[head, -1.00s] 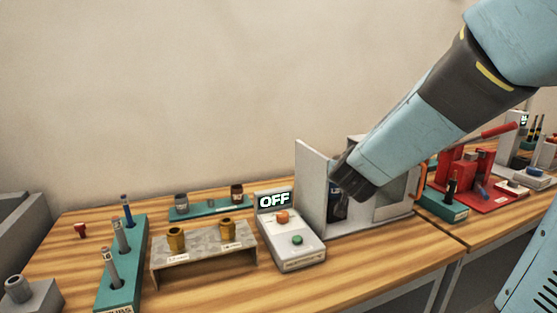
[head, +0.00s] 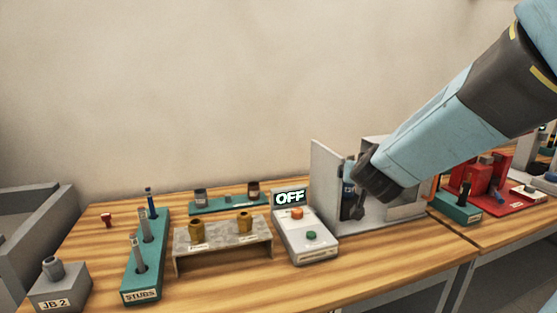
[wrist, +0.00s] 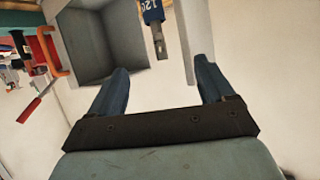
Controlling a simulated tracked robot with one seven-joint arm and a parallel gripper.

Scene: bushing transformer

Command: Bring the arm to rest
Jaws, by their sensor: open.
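My arm reaches in from the upper right in the head view, ending in a dark wrist. My gripper (head: 357,208) is at the grey open-fronted box (head: 395,212) right of the OFF display. In the wrist view, my gripper (wrist: 163,70) has two blue-grey fingers spread wide with nothing between them. A blue part with a "120" label and a grey metal tip (wrist: 160,45) lies beyond the fingertips, apart from them. The open box (wrist: 105,45) shows beside it. In the head view the wrist partly hides the box and the blue part.
A control box with an OFF display (head: 290,198) stands left of the grey box. Further left are a grey stand with brass parts (head: 222,235), a teal stubs rack (head: 143,270) and a JB 2 block (head: 60,285). A red press (head: 480,180) stands to the right. Space above the bench is clear.

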